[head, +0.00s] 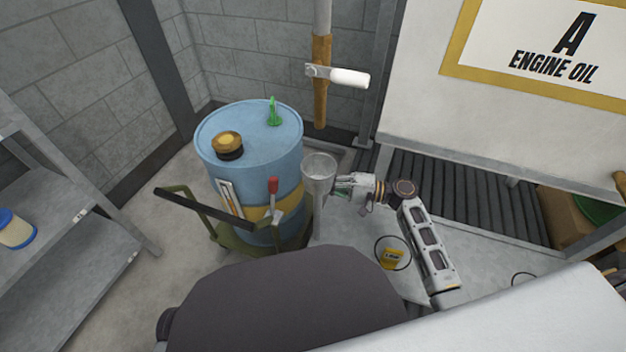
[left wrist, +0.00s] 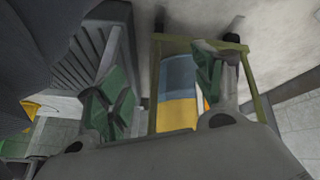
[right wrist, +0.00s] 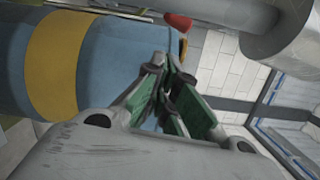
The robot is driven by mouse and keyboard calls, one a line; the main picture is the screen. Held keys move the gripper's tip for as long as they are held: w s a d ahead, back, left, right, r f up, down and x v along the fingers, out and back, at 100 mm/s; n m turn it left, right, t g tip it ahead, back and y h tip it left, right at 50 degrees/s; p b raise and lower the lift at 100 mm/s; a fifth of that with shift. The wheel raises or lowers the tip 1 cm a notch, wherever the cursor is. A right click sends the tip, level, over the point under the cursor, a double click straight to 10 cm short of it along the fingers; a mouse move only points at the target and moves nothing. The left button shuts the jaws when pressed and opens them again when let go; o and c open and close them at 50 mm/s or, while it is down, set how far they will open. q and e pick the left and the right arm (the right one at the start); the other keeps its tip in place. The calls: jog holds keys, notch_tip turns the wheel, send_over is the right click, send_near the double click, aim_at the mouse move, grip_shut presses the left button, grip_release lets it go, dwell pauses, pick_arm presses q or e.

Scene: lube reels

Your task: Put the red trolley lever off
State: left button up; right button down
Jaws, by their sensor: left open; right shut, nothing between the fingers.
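The trolley lever, with a red grip (head: 273,185), stands roughly upright at the near right side of the blue drum on the green trolley (head: 228,236). Its red tip (right wrist: 178,22) also shows at the top of the right wrist view. My right gripper (head: 339,184) is right of the lever and apart from it, beside a round funnel-like cup. In the right wrist view its fingers (right wrist: 163,62) are closed together and empty. My left gripper (left wrist: 158,85) is open and empty in its wrist view, with the trolley frame and drum beyond; it is not seen in the head view.
The blue drum (head: 235,180) has a yellow band, a brass cap and a green fitting. The trolley's black handle bar (head: 200,207) sticks out left. The cup (head: 318,172) stands on a post. A white-handled lever (head: 348,77) hangs above. A metal shelf (head: 60,225) is left.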

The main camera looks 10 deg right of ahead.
pick_arm(q)
jog(key=shift+w+r, duration=0.1)
jog(key=shift+r, duration=0.75)
pick_arm(e)
jog(key=v, duration=0.3)
jog(key=shift+f, duration=0.1)
pick_arm(q)
jog(key=shift+f, duration=0.1)
jog(key=shift+c, duration=0.3)
